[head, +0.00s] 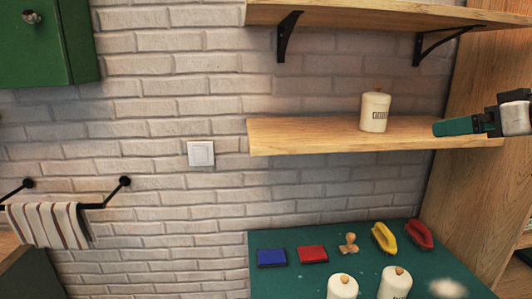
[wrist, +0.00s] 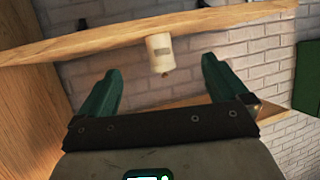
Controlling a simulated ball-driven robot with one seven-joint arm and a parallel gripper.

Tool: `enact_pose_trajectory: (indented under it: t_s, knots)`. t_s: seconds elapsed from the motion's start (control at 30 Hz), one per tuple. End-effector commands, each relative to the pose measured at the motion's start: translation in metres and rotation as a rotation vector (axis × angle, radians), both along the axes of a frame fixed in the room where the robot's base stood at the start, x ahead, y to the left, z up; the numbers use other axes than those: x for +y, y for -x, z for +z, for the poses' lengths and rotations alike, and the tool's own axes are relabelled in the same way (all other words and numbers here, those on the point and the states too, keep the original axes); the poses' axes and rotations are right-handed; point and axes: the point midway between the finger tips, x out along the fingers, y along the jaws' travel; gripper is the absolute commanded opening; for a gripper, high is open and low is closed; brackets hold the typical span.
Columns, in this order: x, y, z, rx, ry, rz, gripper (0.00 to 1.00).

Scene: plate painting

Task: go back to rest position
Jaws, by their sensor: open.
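My gripper (head: 440,127) is at the right of the head view, in front of the right end of the lower shelf. In the wrist view my gripper (wrist: 158,85) shows two green fingers spread wide apart, with nothing between them. A white canister (head: 374,112) with a dark label and a small knob stands upright on the lower wooden shelf (head: 300,137), left of my gripper and apart from it. The canister (wrist: 159,52) also shows beyond the fingertips in the wrist view, where the picture appears upside down.
An upper shelf (head: 350,13) on black brackets hangs above. A green table (head: 262,283) below holds a blue pad (head: 272,258), a red pad (head: 312,254), a wooden piece (head: 349,243), yellow and red brushes and two more canisters. A wooden side panel (head: 482,180) stands at right.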

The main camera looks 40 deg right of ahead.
Motion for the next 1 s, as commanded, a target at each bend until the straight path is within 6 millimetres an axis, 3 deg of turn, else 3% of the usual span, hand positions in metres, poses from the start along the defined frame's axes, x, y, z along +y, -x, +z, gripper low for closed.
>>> enact_pose_trajectory:
  t_s: [0.27, 0.53, 0.67, 0.8, 1.0]
  knots:
    - [0.012, -0.034, -0.035, -0.020, -0.070, 0.036, 1.00]
    - [0.046, -0.085, -0.102, -0.014, -0.182, 0.082, 1.00]
    - [0.083, -0.117, -0.161, 0.029, -0.259, 0.112, 1.00]
    - [0.139, -0.140, -0.237, 0.120, -0.322, 0.142, 1.00]
    - [0.226, -0.135, -0.341, 0.310, -0.338, 0.188, 1.00]
